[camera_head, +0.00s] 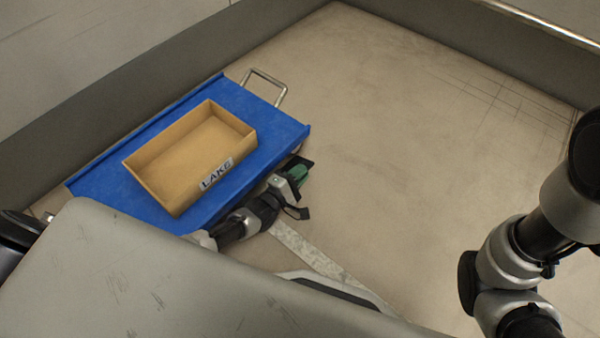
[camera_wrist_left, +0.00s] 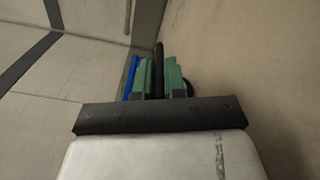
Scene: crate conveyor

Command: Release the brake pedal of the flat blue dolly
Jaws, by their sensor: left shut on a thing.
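The flat blue dolly (camera_head: 285,127) stands at the left in the head view, against a dark grey wall. A strip of its blue edge shows in the left wrist view (camera_wrist_left: 130,76). My left gripper (camera_head: 294,177) is low beside the dolly's near right side. In the left wrist view its green-padded fingers (camera_wrist_left: 159,78) are shut on a thin black bar (camera_wrist_left: 159,55), which seems to be the brake pedal. How far the pedal is pressed cannot be told. My right arm shows at the right, but its gripper is out of view.
A tan open crate (camera_head: 158,196) labelled LAKE sits on the dolly and looks empty. A metal loop handle (camera_head: 268,76) stands at the dolly's far end. Grey low walls (camera_head: 120,85) run behind it. The floor (camera_head: 400,130) to the right is clear.

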